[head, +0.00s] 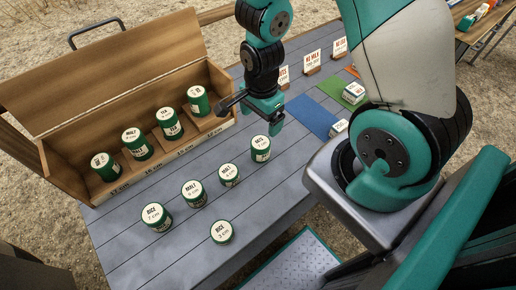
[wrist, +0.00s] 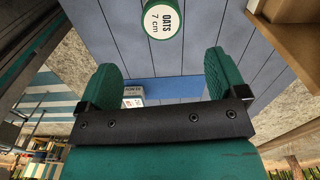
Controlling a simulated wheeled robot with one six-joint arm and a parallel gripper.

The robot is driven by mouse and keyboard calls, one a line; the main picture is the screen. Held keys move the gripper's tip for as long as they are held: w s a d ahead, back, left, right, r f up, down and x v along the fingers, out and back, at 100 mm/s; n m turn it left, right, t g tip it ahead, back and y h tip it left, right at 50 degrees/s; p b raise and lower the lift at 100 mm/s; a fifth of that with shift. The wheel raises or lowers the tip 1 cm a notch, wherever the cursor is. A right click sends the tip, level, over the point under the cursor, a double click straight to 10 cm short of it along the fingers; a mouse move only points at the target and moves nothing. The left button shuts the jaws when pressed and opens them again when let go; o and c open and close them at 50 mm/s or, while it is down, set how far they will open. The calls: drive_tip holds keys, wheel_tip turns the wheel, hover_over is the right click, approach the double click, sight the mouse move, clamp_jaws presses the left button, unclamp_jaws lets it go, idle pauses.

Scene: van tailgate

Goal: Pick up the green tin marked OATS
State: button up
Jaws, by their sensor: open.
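The green tin marked OATS, 7 cm (wrist: 163,20), shows at the top of the wrist view with its pale lid facing me. It stands upright beyond my fingertips, apart from them. In the head view it appears to be the tin (head: 261,149) at the right end of the loose tins on the grey table, though its lettering is small. My gripper (head: 252,110) is above the table, up and slightly left of that tin. In the wrist view my gripper (wrist: 162,72) has its two green fingers wide apart with nothing between them.
Other green tins stand on the table (head: 125,237), including a RICE tin (head: 157,217). A wooden box (head: 70,157) on the left holds several more tins. Blue mat (head: 312,117), green mat (head: 338,91) and small signs lie to the right.

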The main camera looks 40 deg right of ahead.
sight(261, 142)
wheel_tip(261, 142, down, 8)
drive_tip(key=shift+r, duration=0.2)
drive_tip(key=shift+w+d+f+p, duration=0.1)
drive_tip(key=shift+f+p, duration=0.6)
drive_tip(key=shift+f, duration=1.95)
drive_tip(key=c, duration=1.1)
